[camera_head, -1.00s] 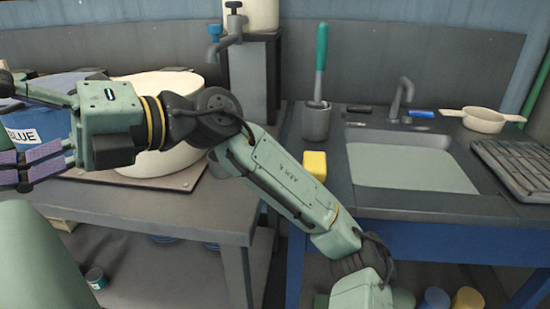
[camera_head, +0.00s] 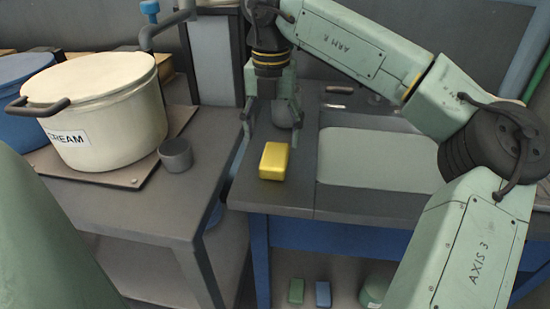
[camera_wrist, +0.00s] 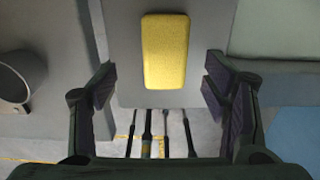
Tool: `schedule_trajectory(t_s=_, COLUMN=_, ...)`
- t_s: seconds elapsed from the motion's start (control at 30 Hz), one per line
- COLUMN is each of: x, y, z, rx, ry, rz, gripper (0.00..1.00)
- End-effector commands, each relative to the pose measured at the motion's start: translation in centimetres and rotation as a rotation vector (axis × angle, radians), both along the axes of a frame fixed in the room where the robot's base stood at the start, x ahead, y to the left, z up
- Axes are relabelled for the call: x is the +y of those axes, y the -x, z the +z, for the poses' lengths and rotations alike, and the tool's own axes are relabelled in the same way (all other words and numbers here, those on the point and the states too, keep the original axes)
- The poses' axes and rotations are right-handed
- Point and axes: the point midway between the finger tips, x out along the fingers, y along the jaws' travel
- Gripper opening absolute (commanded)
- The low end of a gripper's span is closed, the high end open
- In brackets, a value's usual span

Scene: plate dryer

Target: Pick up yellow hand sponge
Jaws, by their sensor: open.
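The yellow hand sponge (camera_head: 274,161) lies flat on the dark counter, left of the sink, near the counter's front edge. In the wrist view the sponge (camera_wrist: 165,51) is upright in the picture, centred between the fingers and beyond their tips. My gripper (camera_head: 270,118) hangs above the counter behind the sponge, fingers apart and empty. In the wrist view my gripper's fingers (camera_wrist: 160,85) are spread wide, one to each side of the sponge. They do not appear to touch it.
The sink basin (camera_head: 378,158) is right of the sponge. A grey cup (camera_head: 176,155) and a cream pot (camera_head: 105,110) stand on the left table. A gap separates that table from the counter. Green and blue blocks (camera_head: 323,293) lie on the lower shelf.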

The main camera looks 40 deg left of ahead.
Motion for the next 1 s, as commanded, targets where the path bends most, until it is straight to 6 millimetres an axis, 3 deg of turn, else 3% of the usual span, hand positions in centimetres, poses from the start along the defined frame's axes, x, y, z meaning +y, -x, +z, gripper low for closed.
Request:
schedule_trajectory(t_s=0.27, x=-0.3, y=0.0, z=-2.4, rx=0.005, ry=-0.002, rz=0.003, gripper=0.69)
schedule_trajectory(t_s=0.53, x=-0.7, y=-0.1, z=-6.0, rx=0.004, ry=-0.002, rz=0.005, gripper=0.69)
schedule_trajectory(t_s=0.8, x=-0.7, y=-0.1, z=-6.4, rx=0.002, ry=-0.003, rz=0.004, gripper=0.69)
schedule_trajectory(t_s=1.0, x=-0.7, y=-0.1, z=-6.4, rx=0.002, ry=-0.003, rz=0.004, gripper=0.56)
